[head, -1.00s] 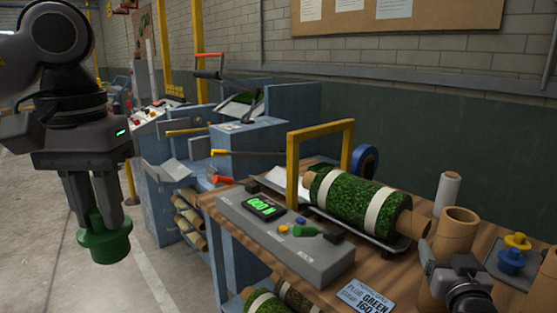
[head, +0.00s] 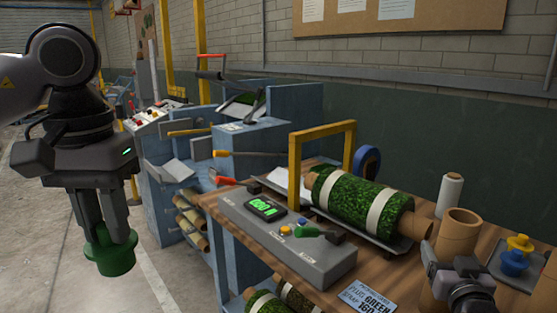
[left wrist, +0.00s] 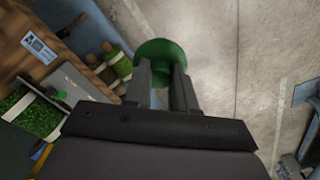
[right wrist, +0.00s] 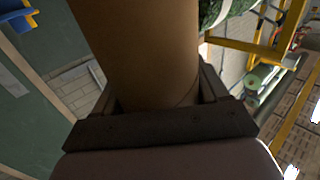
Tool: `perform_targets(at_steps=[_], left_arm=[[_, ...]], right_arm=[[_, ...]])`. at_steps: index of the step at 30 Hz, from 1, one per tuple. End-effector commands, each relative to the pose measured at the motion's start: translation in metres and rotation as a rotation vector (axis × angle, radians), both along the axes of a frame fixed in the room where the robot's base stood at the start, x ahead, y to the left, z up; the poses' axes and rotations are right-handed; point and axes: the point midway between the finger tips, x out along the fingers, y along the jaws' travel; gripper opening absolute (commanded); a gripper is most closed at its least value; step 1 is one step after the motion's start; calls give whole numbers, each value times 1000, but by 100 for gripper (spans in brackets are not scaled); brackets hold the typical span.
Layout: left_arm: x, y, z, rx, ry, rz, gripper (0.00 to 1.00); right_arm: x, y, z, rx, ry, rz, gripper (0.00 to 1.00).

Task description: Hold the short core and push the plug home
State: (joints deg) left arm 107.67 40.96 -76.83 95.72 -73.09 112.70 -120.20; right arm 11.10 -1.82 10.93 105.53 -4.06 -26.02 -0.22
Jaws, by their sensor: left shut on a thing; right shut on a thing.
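My left gripper (head: 108,240) is shut on a green plug (head: 112,259) with a wide flange, held over the floor at the left, away from the bench. The left wrist view shows the plug (left wrist: 160,52) beyond the fingertips (left wrist: 160,85). My right gripper (head: 432,255) is shut on a brown cardboard short core (head: 457,238) at the bench's right; its open upper end shows no plug. In the right wrist view the core (right wrist: 140,50) fills the space between the fingers. Its lower part is partly hidden by the gripper.
A strapped turf roll (head: 352,197) lies on a cradle behind a grey console (head: 285,250) with a lit display. A yellow frame (head: 293,175) rises beside it. A white spool (head: 450,193) and a tray (head: 500,272) with yellow and blue plugs stand at right. A placard reads plug green.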

Motion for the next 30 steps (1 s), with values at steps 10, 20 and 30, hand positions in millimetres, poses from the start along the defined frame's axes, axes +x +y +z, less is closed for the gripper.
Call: perform_targets(at_steps=[10,20,30], left_arm=[[0,0,-7,0,-1,0,0],[0,0,-14,-1,0,0,0],[0,0,-20,0,-1,-1,0]], right_arm=[[0,0,-2,1,4,0,34],[0,0,-2,1,4,0,34],[0,0,-2,1,4,0,34]])
